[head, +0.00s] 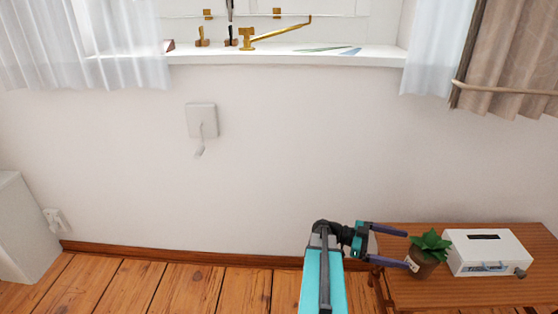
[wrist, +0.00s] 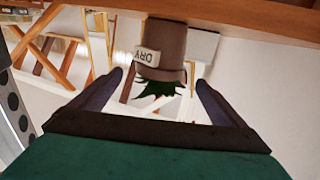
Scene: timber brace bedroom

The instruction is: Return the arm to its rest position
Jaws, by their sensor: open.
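My gripper (head: 406,249) is open at the end of my teal arm, at the left end of the wooden table (head: 450,293). Its two dark fingers point right, towards a small potted plant (head: 430,242) with green leaves and a brown pot. In the wrist view, the plant's pot (wrist: 165,42) appears upside down, with a label reading "DRY". It shows between and beyond the fingertips (wrist: 159,80), with room on both sides. I cannot tell whether the lower finger touches the pot.
A white box (head: 490,250) with a dark slot stands on the table, right of the plant. A white windowsill (head: 280,55) with brass fittings is above. A white cabinet (head: 20,225) stands at the far left. The wooden floor (head: 180,287) left of my arm is clear.

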